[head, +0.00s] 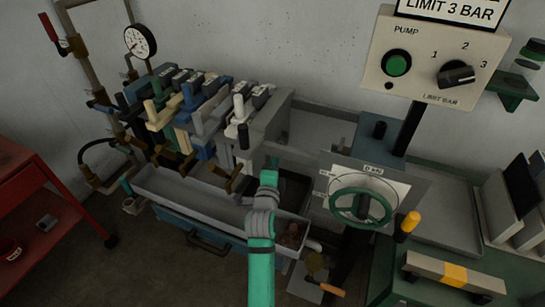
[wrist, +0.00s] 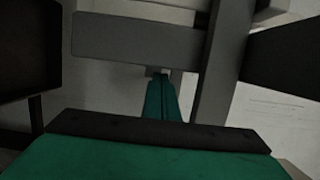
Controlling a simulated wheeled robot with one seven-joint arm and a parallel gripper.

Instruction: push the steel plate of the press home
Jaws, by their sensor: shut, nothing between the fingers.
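The press stands at the left and middle of the head view, with a row of blue, cream and grey plates (head: 190,112) hung side by side. A grey steel plate (head: 268,118) stands at the right end of the row, close to the nearest white-handled plate (head: 238,122). My gripper (head: 273,163) is shut and empty, low beside the steel plate's lower right edge. I cannot tell whether it touches. In the wrist view my shut teal fingers (wrist: 162,98) point at a grey horizontal bar (wrist: 140,38) crossed by an upright one.
A green handwheel (head: 362,203) stands right of my arm. A pump box (head: 435,60) with green button and knob is above it. A long grey trough (head: 190,190) lies below the plates. A red cart (head: 40,190) stands left, and a gauge (head: 140,41) is at the back.

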